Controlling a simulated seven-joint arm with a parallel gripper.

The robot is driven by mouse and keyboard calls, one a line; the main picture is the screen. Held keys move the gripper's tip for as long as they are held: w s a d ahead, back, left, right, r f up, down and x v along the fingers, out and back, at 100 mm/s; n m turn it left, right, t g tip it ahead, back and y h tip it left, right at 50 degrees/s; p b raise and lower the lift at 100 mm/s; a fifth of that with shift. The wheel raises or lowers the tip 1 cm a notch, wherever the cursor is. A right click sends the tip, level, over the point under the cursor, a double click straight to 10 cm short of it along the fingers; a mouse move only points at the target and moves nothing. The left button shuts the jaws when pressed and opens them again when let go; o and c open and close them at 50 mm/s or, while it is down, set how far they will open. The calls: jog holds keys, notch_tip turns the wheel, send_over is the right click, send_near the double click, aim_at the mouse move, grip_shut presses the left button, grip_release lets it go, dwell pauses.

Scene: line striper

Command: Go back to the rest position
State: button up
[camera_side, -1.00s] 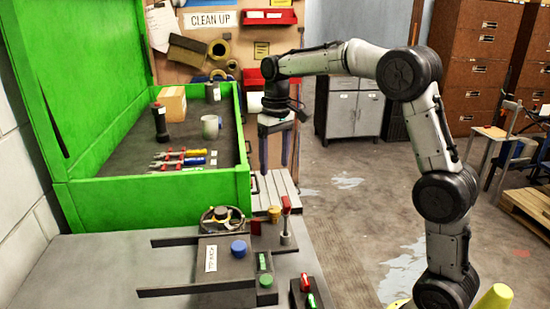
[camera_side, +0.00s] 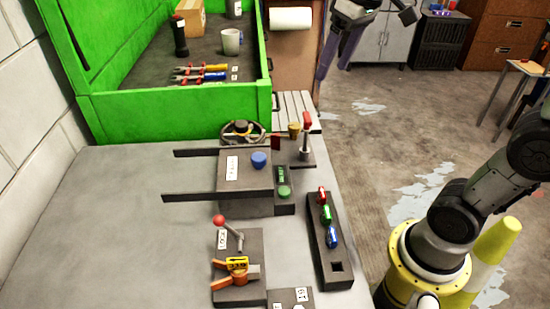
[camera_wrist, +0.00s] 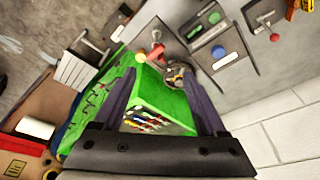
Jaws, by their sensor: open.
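My gripper (camera_side: 334,68) hangs in the air at the top of the side view, to the right of the green tool bin (camera_side: 180,120). Its two dark fingers point down, stand apart and hold nothing. In the wrist view my gripper (camera_wrist: 155,75) shows both fingers spread, with the bin behind the gap. Most of my upper arm lies outside the side view. No marker of the rest position shows.
The bench carries a block with a blue button (camera_side: 258,159), a lever with a red top (camera_side: 307,118), a switch strip (camera_side: 325,240) and a red-knobbed lever (camera_side: 219,221). A mug (camera_side: 232,41) stands in the bin. The floor right of the bench is largely open.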

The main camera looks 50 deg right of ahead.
jog(key=s+a+f+t, duration=0.2)
jog(key=s+f, duration=0.8)
jog(key=s, duration=0.3)
jog(key=shift+s+f+n, duration=0.15)
jog(key=shift+s+n, duration=0.1)
jog(key=shift+n, duration=0.15)
jog(key=shift+a, duration=0.1)
dwell(0.4)
